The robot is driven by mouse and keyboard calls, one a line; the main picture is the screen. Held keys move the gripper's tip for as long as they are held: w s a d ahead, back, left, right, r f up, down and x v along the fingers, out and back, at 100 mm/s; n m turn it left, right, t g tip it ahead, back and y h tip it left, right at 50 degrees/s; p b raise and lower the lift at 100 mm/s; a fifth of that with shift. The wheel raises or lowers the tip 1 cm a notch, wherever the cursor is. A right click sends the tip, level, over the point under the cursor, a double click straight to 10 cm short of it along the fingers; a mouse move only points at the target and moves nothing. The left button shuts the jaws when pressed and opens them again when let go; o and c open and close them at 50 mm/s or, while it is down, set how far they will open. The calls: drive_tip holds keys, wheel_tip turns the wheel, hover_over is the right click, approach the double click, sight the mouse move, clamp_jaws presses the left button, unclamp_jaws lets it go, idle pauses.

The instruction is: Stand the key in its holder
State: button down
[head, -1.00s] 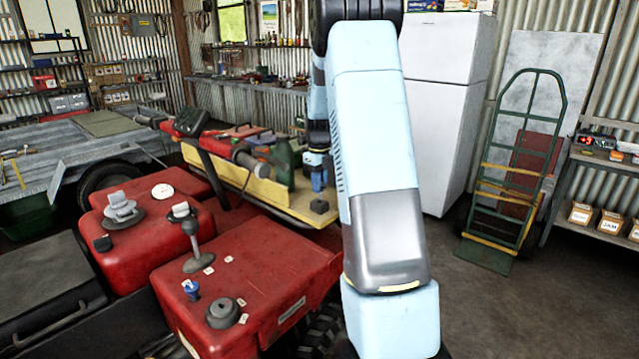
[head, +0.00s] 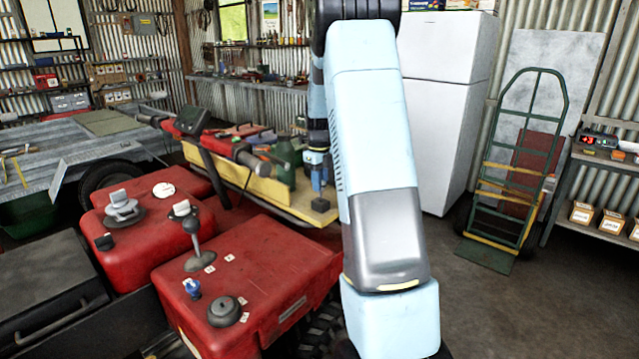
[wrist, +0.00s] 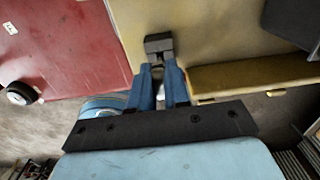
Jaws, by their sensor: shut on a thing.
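My gripper (wrist: 157,82) has blue fingers, closed on a small grey piece (wrist: 158,71) that shows between their tips in the wrist view. It is likely the key, but most of it is hidden by the fingers. A small dark block (wrist: 158,45), which looks like the holder, lies just beyond the fingertips. In the head view my gripper (head: 318,182) points down over the tan board, and the dark block (head: 320,204) sits right beside its tips. I cannot tell whether the piece touches the block.
The tan board (head: 290,205) has a raised yellow edge (wrist: 240,76) near my gripper. A green bottle (head: 284,165) and tools stand left of it. The red quad bodywork (head: 245,280) is in front. A fridge (head: 440,110) and hand truck (head: 520,160) stand right.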

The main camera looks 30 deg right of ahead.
drive_tip(key=shift+f, duration=1.75)
drive_tip(key=c, duration=1)
unclamp_jaws()
wheel_tip(320, 180, up, 14)
drive_tip(key=shift+f, duration=0.2)
drive_tip(key=shift+s+a+r, duration=0.1)
drive_tip(key=shift+a+r, duration=0.05)
drive_tip(key=shift+r, duration=0.1)
drive_tip(key=s+a+r+n+t, duration=0.1)
drive_tip(key=s+a+r+n, duration=0.45)
drive_tip(key=s+n, duration=0.25)
drive_tip(key=s+a+r+n+t, duration=0.2)
drive_tip(key=s+a+r+n, duration=0.2)
drive_tip(key=s+a+n, duration=0.35)
drive_tip(key=s+a+f+n+t, duration=0.1)
drive_tip(key=s+a+n, duration=0.1)
drive_tip(key=s+n, duration=0.3)
drive_tip(key=s+a+n, duration=0.3)
drive_tip(key=s+n, duration=0.3)
drive_tip(key=s, duration=0.1)
drive_tip(key=s+a+f+n+t, duration=0.1)
drive_tip(key=s+a+n, duration=0.1)
drive_tip(key=s+n, duration=0.3)
drive_tip(key=shift+s+a+f+n+t, duration=0.15)
drive_tip(key=shift+s, duration=0.3)
drive_tip(key=shift+s+a+f+n+t, duration=0.1)
drive_tip(key=shift+s+a+f+t, duration=0.05)
drive_tip(key=shift+s, duration=0.25)
